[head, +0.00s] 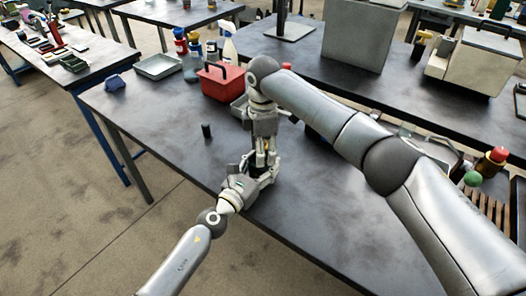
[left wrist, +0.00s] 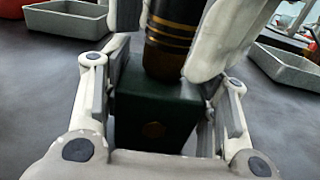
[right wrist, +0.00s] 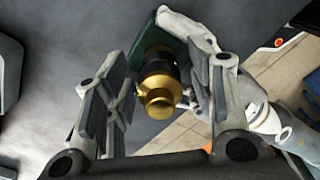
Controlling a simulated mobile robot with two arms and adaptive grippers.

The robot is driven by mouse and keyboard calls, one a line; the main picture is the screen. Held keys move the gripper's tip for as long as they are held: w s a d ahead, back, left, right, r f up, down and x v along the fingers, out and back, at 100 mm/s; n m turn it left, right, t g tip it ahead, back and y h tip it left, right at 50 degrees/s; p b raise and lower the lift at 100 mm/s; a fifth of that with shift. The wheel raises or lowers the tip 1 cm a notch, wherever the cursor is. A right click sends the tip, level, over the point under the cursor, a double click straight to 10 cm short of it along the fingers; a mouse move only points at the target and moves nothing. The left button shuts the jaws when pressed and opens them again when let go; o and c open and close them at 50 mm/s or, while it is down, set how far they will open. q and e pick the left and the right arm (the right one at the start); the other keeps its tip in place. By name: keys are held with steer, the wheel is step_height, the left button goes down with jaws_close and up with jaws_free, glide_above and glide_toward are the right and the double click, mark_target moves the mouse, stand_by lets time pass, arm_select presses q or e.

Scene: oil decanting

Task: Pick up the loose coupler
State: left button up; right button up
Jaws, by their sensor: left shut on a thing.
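A dark green block (left wrist: 155,118) sits between the fingers of my left gripper (head: 252,177), which is shut on it. A black and brass cylindrical fitting, which looks like the coupler (right wrist: 158,88), stands on the block; it also shows in the left wrist view (left wrist: 172,40). My right gripper (head: 265,158) points down over it from above. Its fingers are open on either side of the fitting, with a clear gap on the left side. In the head view the grippers mostly hide block and fitting. A small black cylinder (head: 206,131) stands alone on the table.
Behind are a red toolbox (head: 222,84), a grey tray (head: 159,66), several bottles (head: 229,45) and a blue item (head: 115,83). My right arm crosses over the table's right side.

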steer(key=c, duration=0.9)
step_height(320, 180, up, 10)
steer(key=shift+r, duration=0.1)
arm_select(q)
steer(key=o, duration=1.4)
steer(key=shift+s+a, duration=0.1)
